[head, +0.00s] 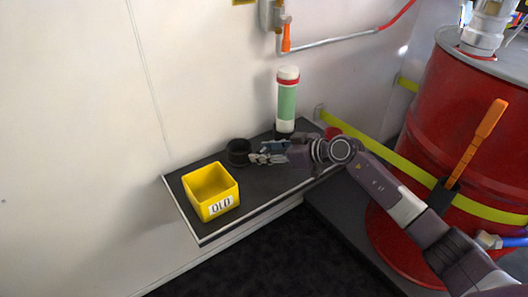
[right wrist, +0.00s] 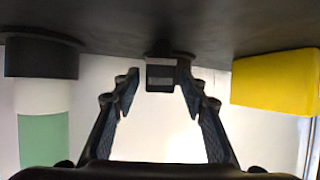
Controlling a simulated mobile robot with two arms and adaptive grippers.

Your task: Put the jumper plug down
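My right gripper (head: 262,157) is low over the dark shelf, its fingers pointing left toward a black round piece (head: 237,152). The right wrist view is upside down. There the gripper (right wrist: 160,85) has its two fingers apart, with a small dark block with a grey face (right wrist: 161,75), which looks like the jumper plug, between or just beyond the tips. A thin gap shows at its left side; contact on the right is unclear. The block is against the shelf surface or the black piece; I cannot tell which. In the head view the plug is not clearly seen. My left gripper is out of view.
The dark shelf (head: 202,228) carries a yellow bin (head: 197,202) marked OLD at its left end and a green and white cylinder (head: 286,104) at the back. Wall and pipe (head: 335,42) are behind. A red drum (head: 420,130) stands right, beside my right arm.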

